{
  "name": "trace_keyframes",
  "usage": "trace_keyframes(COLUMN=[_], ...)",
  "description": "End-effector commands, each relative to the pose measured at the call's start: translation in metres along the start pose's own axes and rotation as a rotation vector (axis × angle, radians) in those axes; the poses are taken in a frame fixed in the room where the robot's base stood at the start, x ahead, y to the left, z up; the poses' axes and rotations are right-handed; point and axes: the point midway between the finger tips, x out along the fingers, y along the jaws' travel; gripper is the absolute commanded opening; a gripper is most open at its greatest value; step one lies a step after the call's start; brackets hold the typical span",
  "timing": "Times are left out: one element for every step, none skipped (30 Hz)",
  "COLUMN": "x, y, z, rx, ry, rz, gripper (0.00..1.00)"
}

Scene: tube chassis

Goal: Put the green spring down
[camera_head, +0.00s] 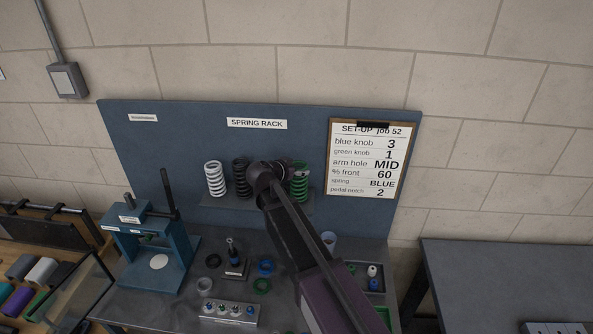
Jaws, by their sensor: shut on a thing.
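The green spring (299,187) stands upright at the right end of the row on the spring rack (218,200), under the "SPRING RACK" label. My gripper (298,168) is at its upper part and shut on it. My arm comes up from the lower right and bends at the wrist just left of the spring. The fingers are small and dark, so their exact hold is hard to see. I cannot tell whether the spring's foot touches the shelf.
A white spring (214,179) and a black spring (241,178) stand left of my wrist. A set-up card (367,160) hangs close on the right. A blue press (150,245) stands at the bench's left. My arm hides part of the shelf and bench.

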Motion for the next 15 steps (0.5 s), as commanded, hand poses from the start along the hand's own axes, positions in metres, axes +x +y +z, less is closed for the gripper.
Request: trace_keyframes(x=[0.0001, 0.0003, 0.0007, 0.0012, 0.0016, 0.002, 0.0015, 0.0015, 0.0015, 0.0015, 0.0015, 0.0015, 0.0016, 0.0016, 0.0016], y=[0.0001, 0.0001, 0.0001, 0.0002, 0.0002, 0.0002, 0.0002, 0.0003, 0.0003, 0.0003, 0.0004, 0.0004, 0.0004, 0.0004, 0.0005], z=[-0.0003, 0.0, 0.0009, 0.0017, 0.0024, 0.0032, 0.0024, 0.0022, 0.0021, 0.0021, 0.0021, 0.0021, 0.0021, 0.0021, 0.0021], rx=[0.0, 0.0, 0.0, 0.0, 0.0, 0.0, 0.0, 0.0, 0.0, 0.0, 0.0, 0.0, 0.0, 0.0, 0.0], ry=[0.001, 0.001, 0.001, 0.001, 0.001, 0.001, 0.0, 0.0, 0.0, 0.0, 0.0, 0.0, 0.0, 0.0, 0.0], rz=[0.0, 0.0, 0.0, 0.0, 0.0, 0.0, 0.0, 0.001, 0.001, 0.001, 0.001, 0.001, 0.001, 0.001, 0.001], gripper=[0.15, 0.15, 0.15, 0.15, 0.15, 0.15, 0.85, 0.94, 1.0, 1.0, 1.0, 1.0, 1.0, 1.0, 1.0])
